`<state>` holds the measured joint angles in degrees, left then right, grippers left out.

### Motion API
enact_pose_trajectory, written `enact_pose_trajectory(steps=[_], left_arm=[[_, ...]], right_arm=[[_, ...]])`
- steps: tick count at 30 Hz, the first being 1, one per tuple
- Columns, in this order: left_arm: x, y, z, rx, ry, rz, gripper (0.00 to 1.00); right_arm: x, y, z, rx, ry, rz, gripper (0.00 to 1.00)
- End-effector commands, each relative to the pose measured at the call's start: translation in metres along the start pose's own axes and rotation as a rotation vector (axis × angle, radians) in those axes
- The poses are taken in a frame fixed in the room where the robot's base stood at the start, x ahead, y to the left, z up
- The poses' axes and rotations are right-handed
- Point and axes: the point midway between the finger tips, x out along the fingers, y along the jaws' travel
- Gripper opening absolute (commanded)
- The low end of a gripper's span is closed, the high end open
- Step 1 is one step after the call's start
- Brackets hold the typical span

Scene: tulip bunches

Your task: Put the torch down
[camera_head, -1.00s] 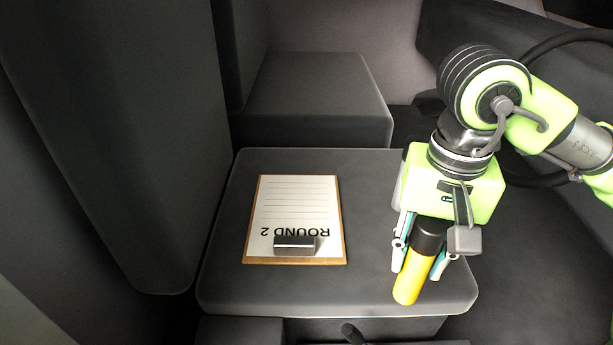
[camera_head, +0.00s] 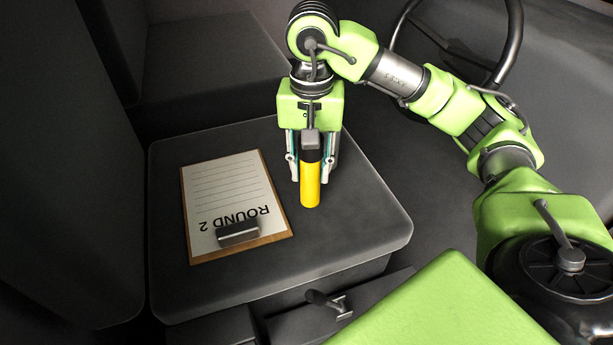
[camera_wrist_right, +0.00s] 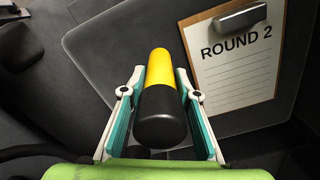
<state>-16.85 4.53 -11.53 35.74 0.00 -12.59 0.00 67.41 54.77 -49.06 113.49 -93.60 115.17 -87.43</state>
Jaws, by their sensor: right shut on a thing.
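The torch, with a yellow barrel and a black end, shows in the head view (camera_head: 310,188) and in the right wrist view (camera_wrist_right: 160,88). My right gripper (camera_head: 310,172) is shut on it, with a finger on each side of the black part, also in the right wrist view (camera_wrist_right: 160,105). The yellow end points down toward the dark grey seat-like surface (camera_head: 350,235). I cannot tell whether the torch touches that surface. My left gripper is out of view.
A clipboard (camera_head: 228,190) with a lined sheet reading "ROUND 2" lies on the surface, left of the torch. A steering wheel (camera_head: 500,50) is at the upper right. A dark handle (camera_head: 328,302) is below the front edge. The surface right of the torch is clear.

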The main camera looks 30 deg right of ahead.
Motion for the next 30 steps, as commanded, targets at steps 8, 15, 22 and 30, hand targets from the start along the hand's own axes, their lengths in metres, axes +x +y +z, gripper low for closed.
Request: enact_pose_trajectory(steps=[8,15,22,30], left_arm=[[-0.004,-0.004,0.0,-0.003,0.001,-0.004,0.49],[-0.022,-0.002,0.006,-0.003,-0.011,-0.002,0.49],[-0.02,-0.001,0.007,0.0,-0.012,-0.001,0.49],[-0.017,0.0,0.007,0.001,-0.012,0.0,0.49]], right_arm=[[0.019,-0.008,-0.013,0.0,-0.002,0.0,0.0],[0.043,-0.006,-0.013,0.0,0.0,0.001,0.0],[0.047,-0.007,-0.013,0.0,0.002,-0.002,0.0],[0.05,-0.007,-0.013,0.0,0.001,-0.001,0.45]])
